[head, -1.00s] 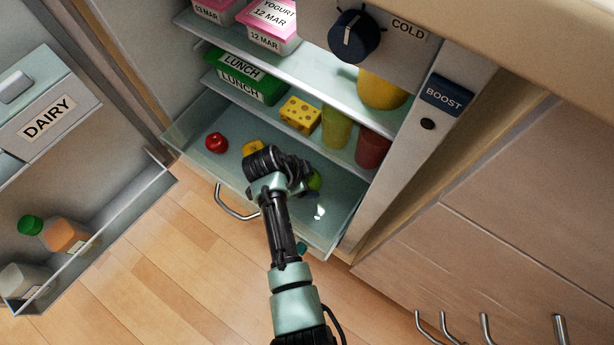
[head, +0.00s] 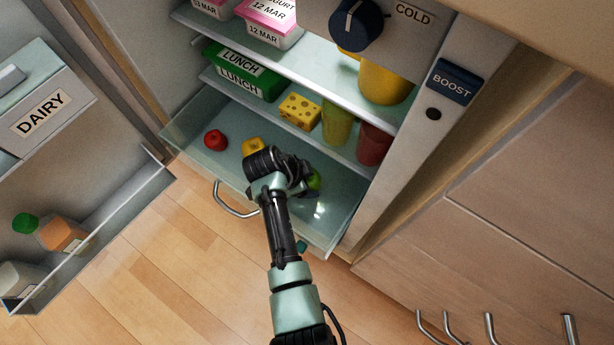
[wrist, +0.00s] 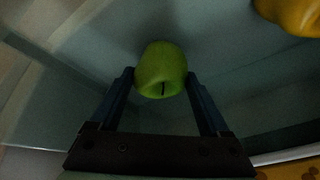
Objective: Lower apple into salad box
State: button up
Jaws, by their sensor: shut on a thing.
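A green apple (wrist: 161,70) sits between the two fingers of my gripper (wrist: 161,80) in the wrist view, and the gripper is shut on it. In the head view the apple (head: 314,181) shows just right of my gripper (head: 300,185), over the right part of the open clear drawer (head: 230,138), which I take as the salad box. The wrist hides part of the apple and the drawer floor. I cannot tell whether the apple touches the floor.
A red tomato-like item (head: 215,140) and a yellow pepper (head: 253,147) lie in the drawer. The shelf above holds a green lunch box (head: 240,72), cheese (head: 300,111) and cups. The open door with a dairy compartment (head: 40,112) is at left.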

jog(key=shift+f+b, duration=0.9)
jog(key=shift+f, duration=0.2)
dwell(0.4)
jog(key=o, duration=1.3)
jog(key=shift+r, duration=0.1)
jog(key=p+v, duration=0.8)
jog(key=v, duration=0.5)
